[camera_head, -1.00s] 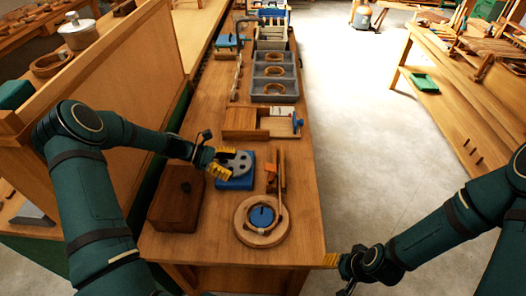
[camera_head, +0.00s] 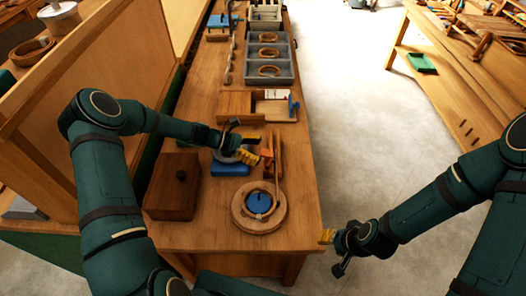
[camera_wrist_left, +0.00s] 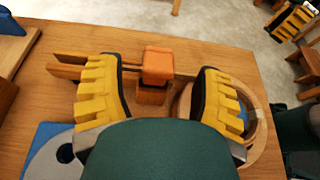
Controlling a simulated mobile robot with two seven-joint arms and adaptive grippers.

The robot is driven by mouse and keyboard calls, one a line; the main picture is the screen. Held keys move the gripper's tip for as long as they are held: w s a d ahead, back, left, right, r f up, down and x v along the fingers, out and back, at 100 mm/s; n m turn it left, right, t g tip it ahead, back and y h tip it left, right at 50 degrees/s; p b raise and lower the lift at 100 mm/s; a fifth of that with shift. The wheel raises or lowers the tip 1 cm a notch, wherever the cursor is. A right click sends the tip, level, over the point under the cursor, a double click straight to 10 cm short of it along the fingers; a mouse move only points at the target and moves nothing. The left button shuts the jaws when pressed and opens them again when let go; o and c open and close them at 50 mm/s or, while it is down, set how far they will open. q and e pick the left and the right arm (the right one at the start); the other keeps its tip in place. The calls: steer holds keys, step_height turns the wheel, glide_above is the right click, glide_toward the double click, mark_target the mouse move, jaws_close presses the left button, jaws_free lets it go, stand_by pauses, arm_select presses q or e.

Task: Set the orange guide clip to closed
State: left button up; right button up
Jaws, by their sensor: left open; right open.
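The orange guide clip (camera_wrist_left: 158,62) is a small block on a wooden post with rails, centred in the left wrist view. In the head view the clip (camera_head: 267,155) is a small orange patch right beside my left gripper. My left gripper (camera_head: 254,156) is open, and its yellow fingers (camera_wrist_left: 155,95) lie on either side of the clip in the left wrist view. My right gripper (camera_head: 327,236) is open and empty, off the table's front right edge.
A round wooden ring with a blue centre (camera_head: 258,203) sits in front of the clip. A blue base with a grey disc (camera_head: 229,168) lies left, partly under my left gripper. A dark wooden box (camera_head: 172,187) stands further left. A grey tray (camera_head: 284,72) is further back.

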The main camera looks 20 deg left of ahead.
arm_select(q)
steer(key=shift+x, duration=1.25)
jaws_close()
